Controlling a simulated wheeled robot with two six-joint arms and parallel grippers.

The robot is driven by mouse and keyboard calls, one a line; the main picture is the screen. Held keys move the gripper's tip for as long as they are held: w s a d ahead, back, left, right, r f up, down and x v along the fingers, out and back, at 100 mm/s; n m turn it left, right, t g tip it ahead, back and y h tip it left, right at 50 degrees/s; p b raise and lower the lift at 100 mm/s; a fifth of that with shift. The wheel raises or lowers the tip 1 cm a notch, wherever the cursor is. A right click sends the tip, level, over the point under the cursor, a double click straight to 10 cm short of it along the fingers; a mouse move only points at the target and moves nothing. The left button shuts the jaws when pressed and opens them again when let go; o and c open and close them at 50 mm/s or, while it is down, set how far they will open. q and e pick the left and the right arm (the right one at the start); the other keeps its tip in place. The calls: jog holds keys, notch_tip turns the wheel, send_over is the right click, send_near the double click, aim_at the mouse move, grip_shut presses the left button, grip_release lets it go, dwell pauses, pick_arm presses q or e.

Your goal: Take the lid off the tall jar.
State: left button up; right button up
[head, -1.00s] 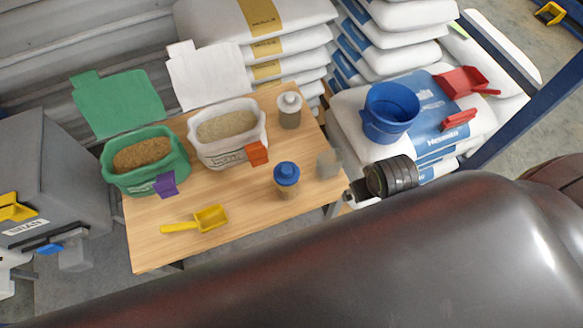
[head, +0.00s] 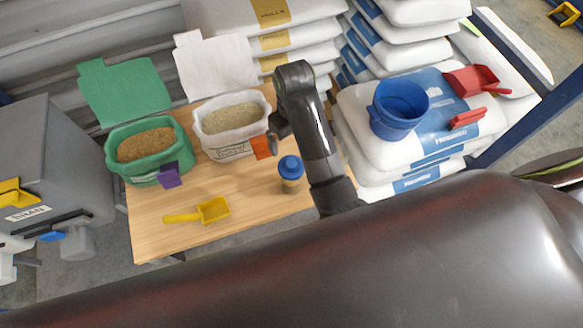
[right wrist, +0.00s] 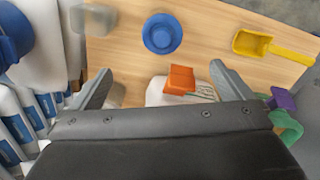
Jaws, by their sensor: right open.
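A jar with a blue lid (head: 290,168) stands upright on the wooden table (head: 240,232), the lid on it. The same blue lid (right wrist: 162,33) shows from above in the right wrist view, beyond the fingertips. My right gripper (right wrist: 160,72) is open and empty above the table, apart from the jar. In the head view my right arm reaches up past the jar's right side, its gripper (head: 277,132) near the orange clip. The grey-lidded jar is hidden in the head view now. My left gripper is not in view.
A green bag (head: 150,158) and a white bag (head: 232,145) with an orange clip (head: 261,147) stand at the table's back. A yellow scoop (head: 205,212) lies in front. A clear container (right wrist: 100,12) stands beside the jar. Sacks with a blue bucket (head: 398,108) are right.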

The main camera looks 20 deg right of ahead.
notch_tip(320, 180, down, 4)
jog(key=b, duration=0.2)
jog(key=p, duration=0.1)
send_over(292, 163)
jog(key=f, duration=0.5)
jog(key=shift+d+f, duration=0.2)
jog(key=shift+a+f+p, duration=0.15)
jog(key=shift+f+p, duration=0.1)
jog(key=shift+f, duration=1.4)
jog(key=shift+a+f+p, duration=0.1)
jog(key=shift+f+p, duration=0.15)
jog(key=shift+f, duration=1.4)
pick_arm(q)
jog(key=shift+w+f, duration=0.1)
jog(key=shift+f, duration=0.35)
pick_arm(e)
jog(key=c, duration=1)
